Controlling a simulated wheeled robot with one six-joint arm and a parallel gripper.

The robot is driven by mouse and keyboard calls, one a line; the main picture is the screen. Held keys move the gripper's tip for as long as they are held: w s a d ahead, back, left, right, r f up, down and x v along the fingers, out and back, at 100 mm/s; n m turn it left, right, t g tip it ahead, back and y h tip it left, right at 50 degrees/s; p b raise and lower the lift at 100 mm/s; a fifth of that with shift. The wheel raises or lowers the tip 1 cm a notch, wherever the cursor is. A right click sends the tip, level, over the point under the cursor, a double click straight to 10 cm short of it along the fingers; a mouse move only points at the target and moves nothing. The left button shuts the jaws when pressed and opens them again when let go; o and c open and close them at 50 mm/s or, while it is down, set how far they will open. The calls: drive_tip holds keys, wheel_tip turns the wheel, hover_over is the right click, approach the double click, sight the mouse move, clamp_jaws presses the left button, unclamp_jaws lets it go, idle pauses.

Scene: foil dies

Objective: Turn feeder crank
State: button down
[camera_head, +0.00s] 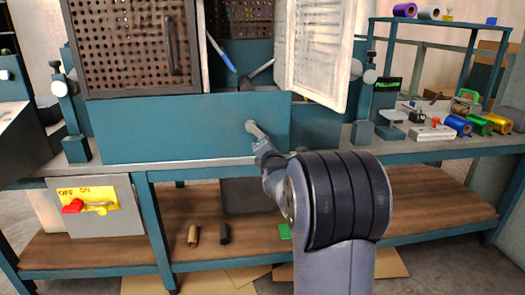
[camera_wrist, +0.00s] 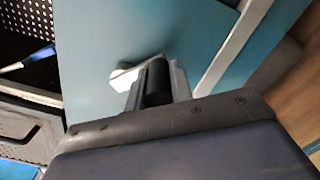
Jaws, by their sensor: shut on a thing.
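The feeder crank (camera_head: 252,128) sticks out from the teal front panel (camera_head: 180,130) of the machine. In the wrist view its pale metal arm (camera_wrist: 122,78) runs from the panel to a black cylindrical grip (camera_wrist: 158,82). My gripper (camera_head: 263,150) is at the crank, in front of the panel, and its fingers are shut on the black grip. In the wrist view the fingers stand on either side of that grip. In the head view the black grip is hidden by my gripper.
Above the panel a perforated door (camera_head: 130,45) and a pale open door (camera_head: 315,50) flank the machine's opening. An OFF/ON switch box (camera_head: 92,207) hangs at lower left. Coloured foil rolls (camera_head: 480,124) lie on the bench at right. The lower wooden shelf is mostly clear.

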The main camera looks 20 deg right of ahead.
drive_tip(key=shift+s+d+r+n+b, duration=0.1)
drive_tip(key=shift+d+r+n+b, duration=0.2)
drive_tip(key=shift+n, duration=0.45)
drive_tip(key=shift+d+r+n+b, duration=0.15)
drive_tip(key=shift+r+n+b, duration=0.2)
drive_tip(key=shift+n, duration=0.4)
drive_tip(key=c, duration=1.3)
unclamp_jaws()
drive_tip(key=shift+o, duration=0.2)
drive_tip(key=p+v, duration=0.1)
drive_tip(key=v, duration=0.9)
drive_tip(key=shift+s+p, duration=0.3)
drive_tip(key=shift+s, duration=0.1)
